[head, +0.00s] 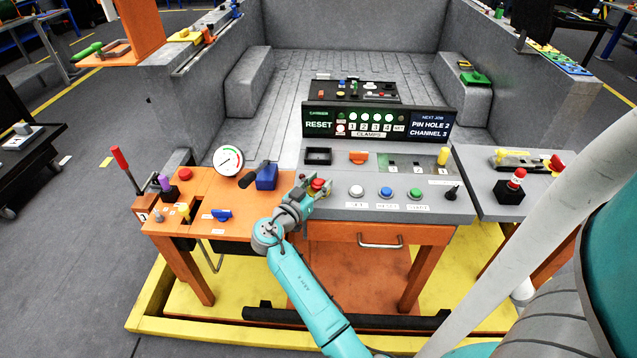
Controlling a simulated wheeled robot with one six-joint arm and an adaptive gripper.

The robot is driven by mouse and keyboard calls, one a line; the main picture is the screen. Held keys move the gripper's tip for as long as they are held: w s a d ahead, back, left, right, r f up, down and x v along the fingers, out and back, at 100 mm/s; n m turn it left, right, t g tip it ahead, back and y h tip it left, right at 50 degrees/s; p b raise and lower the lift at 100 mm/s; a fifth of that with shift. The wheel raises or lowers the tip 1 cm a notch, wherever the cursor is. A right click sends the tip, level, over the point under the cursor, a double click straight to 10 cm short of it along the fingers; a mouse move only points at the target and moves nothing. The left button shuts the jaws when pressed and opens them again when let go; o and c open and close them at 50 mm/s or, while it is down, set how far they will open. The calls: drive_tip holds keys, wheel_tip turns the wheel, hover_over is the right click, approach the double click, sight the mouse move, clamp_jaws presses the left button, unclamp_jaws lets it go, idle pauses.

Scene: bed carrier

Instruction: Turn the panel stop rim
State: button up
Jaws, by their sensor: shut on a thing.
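The red panel stop (319,184) sits on the grey part of the control panel (330,208), near its border with the orange part. My gripper (309,190) reaches it from the front left and is shut on the stop's rim. The gripper covers part of the stop's left and front. Its red top still shows. The contact of the fingers on the rim is too small to see clearly.
White, blue and green buttons (386,193) stand right of the stop. A blue block with a black handle (266,177) and a round gauge (228,160) are to the left. Behind stands the sign board (378,122). Another red stop (516,178) is on the right-hand table.

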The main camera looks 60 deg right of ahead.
drive_tip(key=shift+f, duration=0.1)
idle(0.3)
drive_tip(key=o, duration=1.2)
drive_tip(key=a, duration=1.2)
